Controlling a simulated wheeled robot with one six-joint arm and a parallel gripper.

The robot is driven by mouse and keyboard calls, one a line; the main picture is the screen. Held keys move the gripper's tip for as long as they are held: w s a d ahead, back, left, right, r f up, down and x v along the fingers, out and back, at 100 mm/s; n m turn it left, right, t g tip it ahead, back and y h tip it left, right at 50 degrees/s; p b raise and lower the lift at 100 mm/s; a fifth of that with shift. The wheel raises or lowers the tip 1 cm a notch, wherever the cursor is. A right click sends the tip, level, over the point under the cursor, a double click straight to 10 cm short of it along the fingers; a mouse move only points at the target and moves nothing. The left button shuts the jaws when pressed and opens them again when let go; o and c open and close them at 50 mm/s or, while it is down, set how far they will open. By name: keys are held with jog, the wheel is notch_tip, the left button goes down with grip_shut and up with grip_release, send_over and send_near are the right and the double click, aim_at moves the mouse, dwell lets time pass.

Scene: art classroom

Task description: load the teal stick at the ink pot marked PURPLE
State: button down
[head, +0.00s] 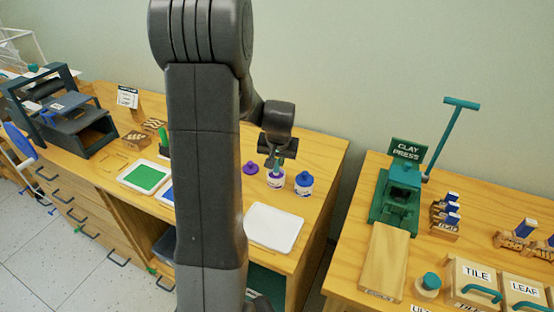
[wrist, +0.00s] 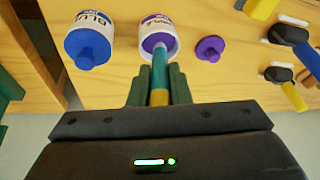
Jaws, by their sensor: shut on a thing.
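My gripper (head: 277,158) is above the open ink pot with the purple label (head: 276,181). In the wrist view its fingers (wrist: 159,90) are shut on the teal stick (wrist: 160,68), which has a yellow part between the fingers. The stick's pale far end is at the mouth of the purple pot (wrist: 157,22); how deep it reaches is hard to tell. The pot's purple lid (wrist: 210,48) lies on the table beside it, and also shows in the head view (head: 251,168). The label's full word cannot be read.
A blue-lidded ink pot marked BLUE (wrist: 90,45) stands close beside the purple one, also in the head view (head: 304,184). Brushes or rollers (wrist: 285,78) lie beyond the purple lid. A white tray (head: 273,228) lies in front. The clay press (head: 402,190) is on another table.

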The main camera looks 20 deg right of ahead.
jog(key=shift+f+b, duration=0.45)
jog(key=shift+f, duration=0.05)
dwell(1.4)
jog(key=shift+r, duration=0.15)
jog(key=shift+r+p, duration=2.25)
jog(key=shift+r, duration=1.2)
